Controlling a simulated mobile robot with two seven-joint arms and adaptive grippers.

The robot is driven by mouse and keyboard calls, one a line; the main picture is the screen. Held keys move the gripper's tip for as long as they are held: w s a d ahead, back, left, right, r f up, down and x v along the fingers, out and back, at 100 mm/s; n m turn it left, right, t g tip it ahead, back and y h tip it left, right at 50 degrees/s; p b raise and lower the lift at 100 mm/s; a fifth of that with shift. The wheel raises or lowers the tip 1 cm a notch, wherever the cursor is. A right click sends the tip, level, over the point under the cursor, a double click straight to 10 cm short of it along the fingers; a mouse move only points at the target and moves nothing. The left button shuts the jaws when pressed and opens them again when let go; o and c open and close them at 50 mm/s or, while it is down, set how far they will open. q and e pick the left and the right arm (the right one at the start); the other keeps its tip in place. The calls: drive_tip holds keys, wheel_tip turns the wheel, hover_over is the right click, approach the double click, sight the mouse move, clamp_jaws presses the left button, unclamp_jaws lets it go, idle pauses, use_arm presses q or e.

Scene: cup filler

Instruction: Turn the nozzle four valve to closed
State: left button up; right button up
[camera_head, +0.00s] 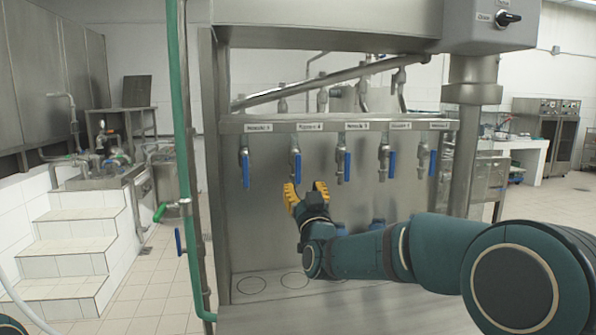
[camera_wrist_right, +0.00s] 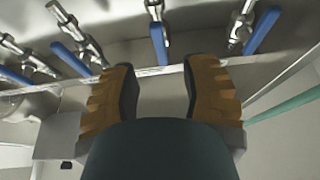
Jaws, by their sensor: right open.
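The nozzle four valve (camera_head: 298,167) is second from the left in the row, under a label that reads as nozzle 4. Its blue handle hangs down along the metal tap. My right gripper (camera_head: 306,188), with yellow-orange fingers, is open and empty just below this handle. In the right wrist view, the handle of the nozzle four valve (camera_wrist_right: 159,43) lies beyond the gap between the open fingertips (camera_wrist_right: 160,78), apart from them. My left gripper is not in view.
The nozzle five valve (camera_head: 245,167) and nozzle three valve (camera_head: 346,165) hang close on either side. A green pipe (camera_head: 186,130) stands left of the steel frame. A control box with a black knob (camera_head: 508,19) is at the upper right. The lower shelf (camera_head: 345,315) looks clear.

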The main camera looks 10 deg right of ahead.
sight(299, 172)
drive_tip(key=x, duration=0.7)
drive_tip(key=shift+w+r+p, duration=0.15)
drive_tip(key=shift+w+p, duration=0.1)
drive_tip(key=shift+p, duration=0.05)
clamp_jaws()
